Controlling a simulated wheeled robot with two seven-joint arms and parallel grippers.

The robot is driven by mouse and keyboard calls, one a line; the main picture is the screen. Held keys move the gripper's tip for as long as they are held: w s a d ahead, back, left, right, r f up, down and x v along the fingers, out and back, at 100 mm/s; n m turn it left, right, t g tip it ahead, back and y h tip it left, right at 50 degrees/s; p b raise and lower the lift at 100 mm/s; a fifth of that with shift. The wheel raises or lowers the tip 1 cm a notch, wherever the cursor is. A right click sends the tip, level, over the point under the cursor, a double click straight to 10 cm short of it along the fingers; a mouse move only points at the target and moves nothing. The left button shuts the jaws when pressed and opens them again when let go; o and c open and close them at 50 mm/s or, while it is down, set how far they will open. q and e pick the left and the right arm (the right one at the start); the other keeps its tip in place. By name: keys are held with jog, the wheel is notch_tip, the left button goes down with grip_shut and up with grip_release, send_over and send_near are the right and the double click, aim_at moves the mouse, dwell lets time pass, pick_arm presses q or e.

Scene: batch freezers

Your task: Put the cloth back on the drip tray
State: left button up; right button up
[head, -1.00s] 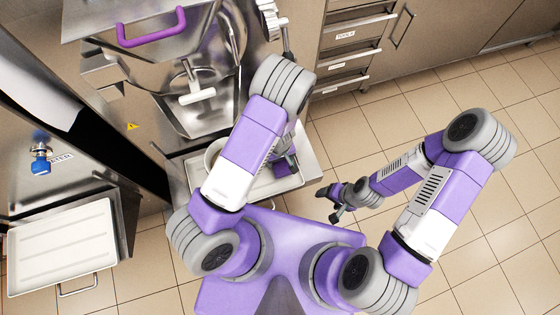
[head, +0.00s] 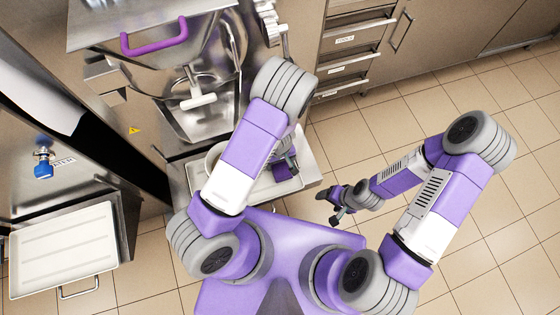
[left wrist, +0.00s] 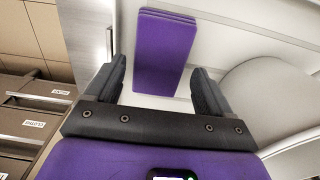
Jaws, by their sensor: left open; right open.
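The folded purple cloth (left wrist: 163,50) lies flat on a white tray (left wrist: 221,35) in the left wrist view. My left gripper (left wrist: 160,80) is open, with its fingers at either side of the cloth's near end and nothing gripped; height above the cloth is hard to judge. In the head view the white tray (head: 310,172) sits below the machine's spout, and my left gripper (head: 284,165) is over it, partly hidden by my arm. I cannot clearly tell the cloth from my gripper there. My right gripper (head: 328,204) is open and empty above the floor.
A pale round container (left wrist: 275,105) stands on the tray to the right of the cloth; my arm mostly hides it in the head view. The steel machine (head: 165,75) is behind. Another white tray (head: 65,250) is at lower left. Drawers (head: 350,50) line the back.

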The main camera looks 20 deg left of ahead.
aim_at(280, 166)
pick_arm(q)
notch_tip(280, 166, up, 9)
jog(key=p, duration=0.4)
jog(key=shift+r, duration=0.15)
pick_arm(e)
notch_tip(280, 166, up, 5)
jog(key=shift+r, duration=0.1)
pick_arm(q)
jog(key=shift+s, duration=0.1)
pick_arm(e)
jog(key=shift+s, duration=0.1)
